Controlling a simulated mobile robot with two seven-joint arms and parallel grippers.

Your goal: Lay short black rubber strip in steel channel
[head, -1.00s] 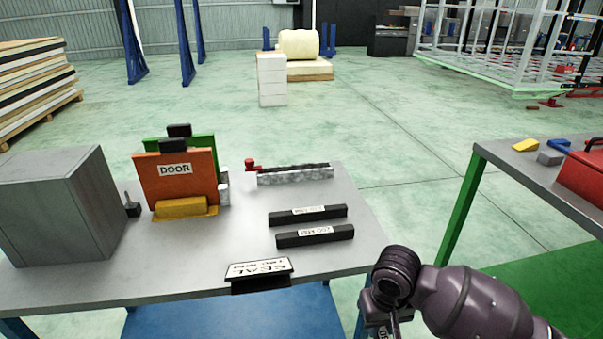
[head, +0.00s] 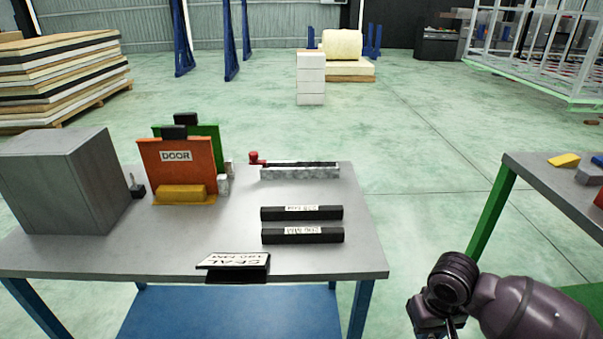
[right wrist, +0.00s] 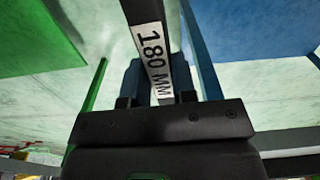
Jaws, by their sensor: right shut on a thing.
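My right gripper (right wrist: 160,85) is shut on a black rubber strip (right wrist: 143,12) with a white label reading 180 MM. The strip runs away from the fingers, and part of it lies outside the right wrist view. In the head view my right arm is at the lower right, off the table's right edge, and the held strip cannot be made out clearly. The light steel channel (head: 300,173) lies at the back of the grey table (head: 365,255). Two labelled black strips (head: 302,213) (head: 303,236) lie in front of it. My left gripper is out of view.
A red knob (head: 254,157) stands at the channel's left end. An orange DOOR panel (head: 178,170), a grey box (head: 60,180) and a SEAL sign (head: 235,262) are also on this table. A second table (head: 540,180) stands at the right, with a floor gap between.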

